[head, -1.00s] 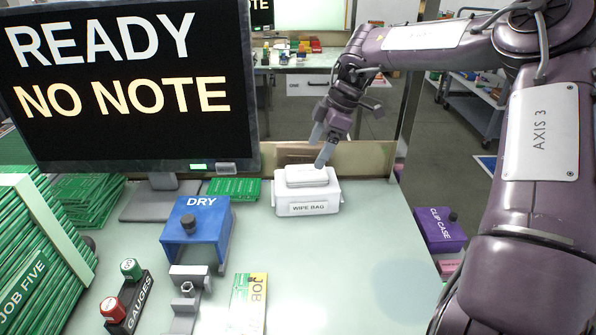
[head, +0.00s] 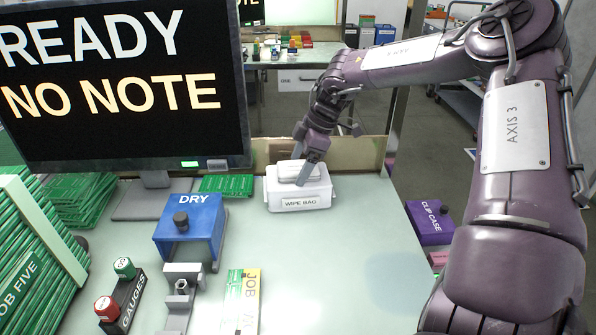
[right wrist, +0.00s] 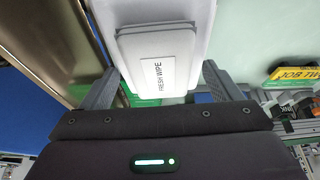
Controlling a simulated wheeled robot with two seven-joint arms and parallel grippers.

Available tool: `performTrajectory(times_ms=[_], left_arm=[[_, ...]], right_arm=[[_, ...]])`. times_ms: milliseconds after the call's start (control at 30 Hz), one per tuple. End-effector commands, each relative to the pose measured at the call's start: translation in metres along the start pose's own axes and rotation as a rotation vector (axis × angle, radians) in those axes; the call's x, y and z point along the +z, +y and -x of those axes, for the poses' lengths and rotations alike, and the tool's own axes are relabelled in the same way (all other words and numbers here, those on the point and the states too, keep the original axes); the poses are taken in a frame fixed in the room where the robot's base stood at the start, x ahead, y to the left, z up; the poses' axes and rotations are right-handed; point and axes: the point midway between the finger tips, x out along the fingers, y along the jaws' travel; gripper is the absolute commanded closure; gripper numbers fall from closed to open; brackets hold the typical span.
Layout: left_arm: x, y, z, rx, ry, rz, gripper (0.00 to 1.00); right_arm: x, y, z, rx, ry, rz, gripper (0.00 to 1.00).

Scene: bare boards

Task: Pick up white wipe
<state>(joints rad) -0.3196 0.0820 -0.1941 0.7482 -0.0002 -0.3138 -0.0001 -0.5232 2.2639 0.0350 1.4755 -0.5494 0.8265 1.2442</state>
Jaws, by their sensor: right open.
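The white wipe (head: 291,172), a flat white block, sits in the top of a white box labelled WIPE BAG (head: 287,203) at the back middle of the bench. In the right wrist view the wipe (right wrist: 158,48) carries a FRESH WIPE label. My right gripper (head: 299,167) is open and points down at the wipe. In the right wrist view its fingers (right wrist: 160,82) stand apart on either side of the wipe's near end, with no clear contact. My left gripper is not in view.
A blue DRY box (head: 190,228) and a grey fixture stand left of the white box. A large monitor (head: 120,90) rises behind on the left. A low ledge runs behind the white box. The bench right of centre is clear. A purple CLIP CASE (head: 430,222) lies beyond its right edge.

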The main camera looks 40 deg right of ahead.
Motion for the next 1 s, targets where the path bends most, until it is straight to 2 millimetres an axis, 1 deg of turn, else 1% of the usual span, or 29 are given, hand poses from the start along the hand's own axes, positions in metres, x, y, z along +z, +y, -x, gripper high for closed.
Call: performTrajectory(times_ms=[133,467,567,833,1000], left_arm=[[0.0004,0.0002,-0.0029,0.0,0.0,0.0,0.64],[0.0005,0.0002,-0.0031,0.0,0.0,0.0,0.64],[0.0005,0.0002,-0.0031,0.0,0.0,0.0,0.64],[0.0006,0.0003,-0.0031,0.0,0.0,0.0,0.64],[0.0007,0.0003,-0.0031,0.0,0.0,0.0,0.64]], right_arm=[[0.0014,0.0,-0.0029,0.0,0.0,-0.001,0.15],[0.0015,0.0,-0.0031,0.0,0.0,-0.001,0.15],[0.0015,0.0,-0.0031,0.0,0.0,-0.001,0.27],[0.0015,0.0,-0.0031,0.0,0.0,0.0,0.63],[0.0013,0.0001,-0.003,0.0,0.0,0.0,0.63]])
